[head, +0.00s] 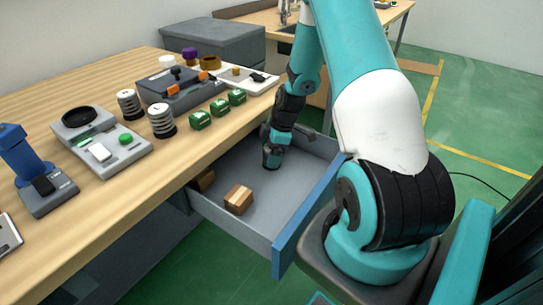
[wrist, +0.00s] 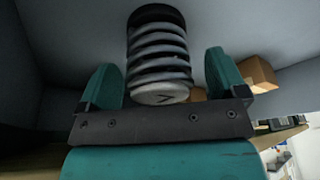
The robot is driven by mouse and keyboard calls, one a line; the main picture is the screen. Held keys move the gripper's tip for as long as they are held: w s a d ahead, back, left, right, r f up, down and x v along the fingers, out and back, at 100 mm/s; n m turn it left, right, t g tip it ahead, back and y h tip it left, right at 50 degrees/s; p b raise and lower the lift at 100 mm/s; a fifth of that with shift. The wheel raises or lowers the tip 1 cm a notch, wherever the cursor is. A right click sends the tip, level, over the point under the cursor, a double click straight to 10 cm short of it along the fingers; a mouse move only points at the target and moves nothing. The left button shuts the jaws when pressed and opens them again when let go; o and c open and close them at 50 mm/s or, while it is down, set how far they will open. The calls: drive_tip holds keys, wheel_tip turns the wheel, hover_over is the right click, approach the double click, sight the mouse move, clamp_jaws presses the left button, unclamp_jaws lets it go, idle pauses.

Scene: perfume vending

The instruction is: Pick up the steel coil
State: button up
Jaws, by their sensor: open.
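My gripper (head: 271,161) reaches down into the open grey drawer (head: 268,222) in the head view. In the wrist view its two teal fingers stand apart, open (wrist: 161,75). A steel coil (wrist: 160,48), ribbed in silver and black with a marked pale end, shows between the fingers, with gaps visible on both sides. My gripper and wrist hide this coil in the head view. Two similar coils stand upright on the wooden table, one at the back (head: 129,104) and one nearer the drawer (head: 161,121).
Cardboard boxes lie in the drawer, one near its front (head: 238,200) and one by the table side (head: 203,180). The drawer's blue front panel (head: 305,217) rises beside my arm. Several green boxes (head: 219,107) line the table edge above the drawer.

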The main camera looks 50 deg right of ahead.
drive_tip(key=shift+w+a+f, duration=0.1)
drive_tip(key=shift+w+f, duration=0.05)
drive_tip(key=shift+f, duration=0.35)
drive_tip(key=shift+c, duration=0.3)
drive_tip(key=c, duration=1)
drive_tip(key=shift+r, duration=0.2)
